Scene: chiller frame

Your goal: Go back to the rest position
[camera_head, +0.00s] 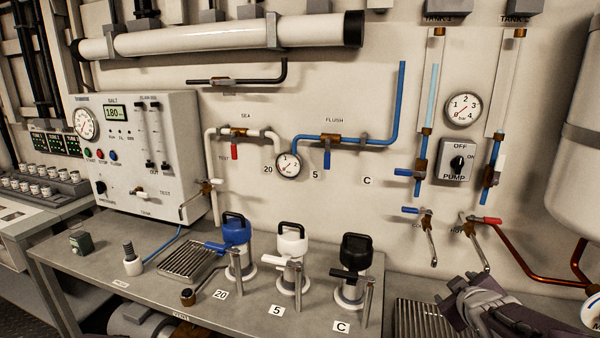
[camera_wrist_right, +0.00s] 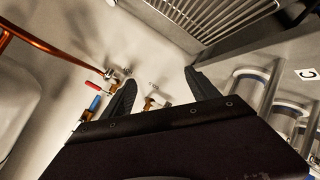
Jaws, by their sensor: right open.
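My right gripper (camera_head: 462,290) is at the lower right in the head view, over the right part of the bench and in front of the hot and cold taps. In the right wrist view its two dark fingers (camera_wrist_right: 162,88) stand apart with nothing between them. Beyond them are the wall, taps with red and blue handles, and a drain grille. My left gripper is not in view.
The bench (camera_head: 130,300) carries a blue-topped filter housing (camera_head: 237,232), a white-topped one (camera_head: 292,245) and a black-topped one (camera_head: 355,252). A drain grille (camera_head: 415,318) is beside my right gripper. A copper pipe (camera_head: 530,270) and white tank (camera_head: 575,150) stand at right.

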